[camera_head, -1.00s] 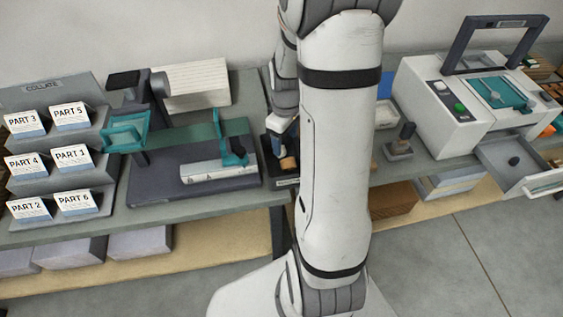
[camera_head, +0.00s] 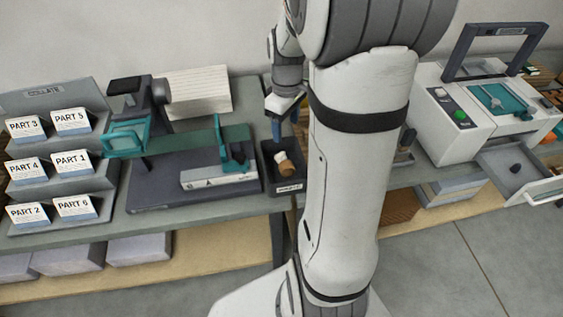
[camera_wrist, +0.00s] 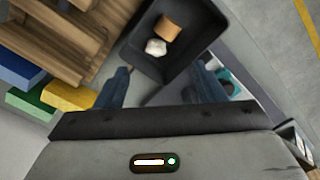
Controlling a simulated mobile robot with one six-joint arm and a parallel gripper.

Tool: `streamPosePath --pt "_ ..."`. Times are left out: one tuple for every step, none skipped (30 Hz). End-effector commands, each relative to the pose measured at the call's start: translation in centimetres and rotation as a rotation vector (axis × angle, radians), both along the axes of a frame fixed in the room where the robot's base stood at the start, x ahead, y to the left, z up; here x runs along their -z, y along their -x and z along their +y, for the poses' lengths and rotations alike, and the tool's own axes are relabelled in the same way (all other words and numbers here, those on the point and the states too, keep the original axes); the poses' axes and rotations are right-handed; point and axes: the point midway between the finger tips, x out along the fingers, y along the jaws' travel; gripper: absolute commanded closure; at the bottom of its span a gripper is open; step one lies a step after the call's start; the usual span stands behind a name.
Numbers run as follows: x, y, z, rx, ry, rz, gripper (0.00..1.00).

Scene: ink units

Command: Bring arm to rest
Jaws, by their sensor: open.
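My gripper (camera_head: 286,119) is above a small dark tray (camera_head: 283,190) in the head view. The tray holds a tan and white object (camera_head: 284,163). In the wrist view, the jaws of my gripper (camera_wrist: 161,88) are apart with nothing between them. Beyond them the dark tray (camera_wrist: 150,67) holds a tan block (camera_wrist: 166,28) and a white crumpled-looking piece (camera_wrist: 156,47). My arm hides the bench to the right of the tray.
A collating rack (camera_head: 60,150) with labelled part cards stands at the left. A grey and teal bench device (camera_head: 185,165) sits beside the tray. A white machine (camera_head: 470,115) with an open drawer (camera_head: 520,172) stands at the right. Wooden slats (camera_wrist: 75,35) and coloured blocks (camera_wrist: 68,97) show near my gripper.

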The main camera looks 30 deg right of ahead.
Motion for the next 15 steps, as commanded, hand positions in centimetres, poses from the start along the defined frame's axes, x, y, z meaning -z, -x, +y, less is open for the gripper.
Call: streamPosePath --pt "0.0 0.0 0.0 0.0 0.0 0.0 0.37" --pt "0.0 0.0 0.0 0.0 0.0 0.0 0.37" --pt "0.0 0.0 0.0 0.0 0.0 0.0 0.37" --pt "0.0 0.0 0.0 0.0 0.0 0.0 0.37" --pt "0.0 0.0 0.0 0.0 0.0 0.0 0.37" --pt "0.0 0.0 0.0 0.0 0.0 0.0 0.37" --pt "0.0 0.1 0.1 0.002 0.0 -0.001 0.37" --pt "-0.2 0.1 0.2 0.004 0.001 -0.003 0.37" --pt "-0.5 0.3 0.5 0.011 0.002 -0.008 0.37" --pt "-0.8 0.5 0.8 0.021 0.005 -0.014 0.37" --pt "-1.1 0.7 1.2 0.031 0.006 -0.022 0.37" --pt "-1.8 1.1 2.0 0.051 0.009 -0.035 0.37" --pt "-2.4 1.6 2.6 0.07 0.011 -0.045 0.37" --pt "-3.0 2.1 3.3 0.092 0.013 -0.059 0.37" --pt "-3.7 2.9 4.4 0.125 0.014 -0.078 0.37"
